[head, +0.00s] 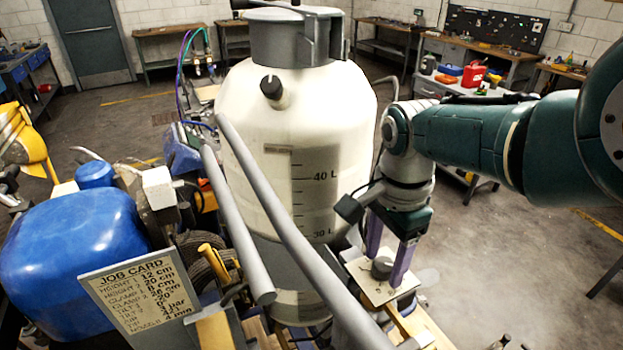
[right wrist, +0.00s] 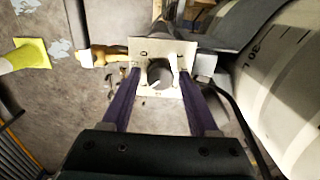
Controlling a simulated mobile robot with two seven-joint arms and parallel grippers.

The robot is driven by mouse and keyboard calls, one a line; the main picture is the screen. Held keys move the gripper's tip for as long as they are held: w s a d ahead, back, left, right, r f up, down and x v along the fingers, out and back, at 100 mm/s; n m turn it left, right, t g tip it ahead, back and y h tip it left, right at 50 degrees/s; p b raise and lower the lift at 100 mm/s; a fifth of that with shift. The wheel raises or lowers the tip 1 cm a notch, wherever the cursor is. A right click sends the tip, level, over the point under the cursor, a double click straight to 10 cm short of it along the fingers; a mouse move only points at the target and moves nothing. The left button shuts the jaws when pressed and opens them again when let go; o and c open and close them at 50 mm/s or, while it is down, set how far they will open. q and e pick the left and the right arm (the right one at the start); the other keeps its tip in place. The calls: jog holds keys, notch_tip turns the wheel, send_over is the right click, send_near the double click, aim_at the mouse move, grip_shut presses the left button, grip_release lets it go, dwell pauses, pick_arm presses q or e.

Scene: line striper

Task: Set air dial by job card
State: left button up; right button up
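The job card (head: 138,295) stands at the lower left in the head view. Its lines list heights, clamps, tilts, a bar value and a nozzle size; the bar figure is too small to read surely. A dark grey round knob (head: 382,268), seemingly the air dial, sits on a pale square plate right of the tank. The right wrist view shows the knob (right wrist: 160,74) with a light pointer mark. My right gripper (head: 388,272) has its purple fingers on either side of the knob, with gaps visible in the right wrist view (right wrist: 160,80). My left gripper is out of view.
The large white tank (head: 295,130) with a litre scale stands close left of my right gripper. Grey bars (head: 290,225) cross in front of it. A blue engine-like body (head: 75,245) is at the left. Open floor (head: 490,240) lies to the right.

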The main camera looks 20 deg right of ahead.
aim_at(384, 264)
jog(key=shift+o, duration=0.7)
jog(key=shift+r+p, duration=0.35)
jog(key=shift+r, duration=0.05)
notch_tip(384, 264, up, 7)
jog(key=p, duration=0.4)
jog(key=shift+r+p, duration=0.15)
jog(key=shift+p, duration=0.15)
jog(key=shift+r, duration=0.9)
